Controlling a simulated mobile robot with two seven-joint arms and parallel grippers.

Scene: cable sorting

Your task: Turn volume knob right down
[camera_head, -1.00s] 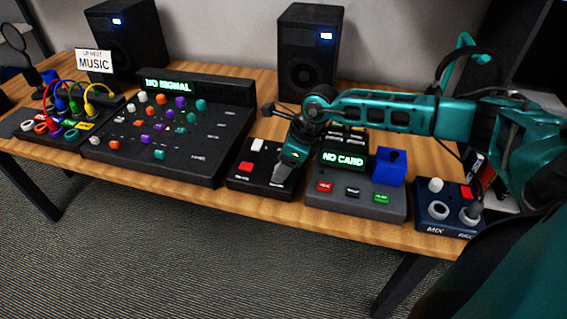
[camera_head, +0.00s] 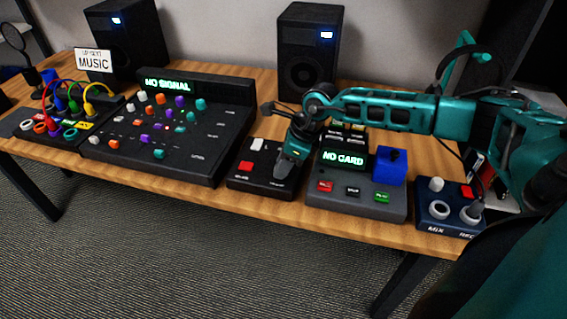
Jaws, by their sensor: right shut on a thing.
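My right gripper (camera_head: 281,176) points down onto the right part of a small black box (camera_head: 247,183). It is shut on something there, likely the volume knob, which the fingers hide. The box also carries a white block (camera_head: 257,144) at its back and a red button (camera_head: 246,166) at its left front. The lettering on its front edge is too small to read surely. My left gripper is not in view.
The mixer (camera_head: 205,125) with many coloured knobs stands to the left, its screen reading NO SIGNAL. A grey device (camera_head: 388,207) reading NO CARD stands close on the right. A navy MIX box (camera_head: 433,225) is further right. Speakers (camera_head: 305,50) stand behind.

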